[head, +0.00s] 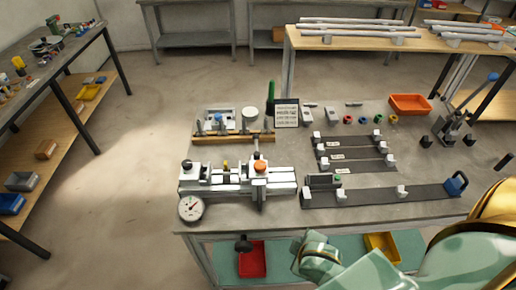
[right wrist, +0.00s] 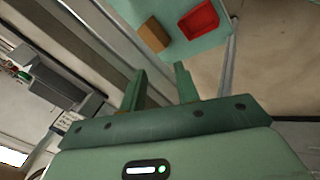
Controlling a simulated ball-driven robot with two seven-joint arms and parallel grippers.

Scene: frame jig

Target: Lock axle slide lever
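The frame jig (head: 235,180), a white and grey block assembly, sits at the front left of the table. It carries an orange knob (head: 260,166), a black knob (head: 188,164) and a dark upright piece (head: 258,200) at its front. I cannot tell which part is the axle slide lever or whether it is locked. My right gripper (right wrist: 160,70) is open and empty in the right wrist view, its two green fingers apart. Grey metal parts (right wrist: 60,85) lie to its left. My right arm (head: 400,268) enters at the lower right of the head view. My left gripper is not visible.
A dial gauge (head: 191,207) stands at the table's front left corner. Dark rails (head: 380,195) with white blocks lie to the right. A red bin (head: 252,262) is on the lower shelf and also shows in the right wrist view (right wrist: 199,19).

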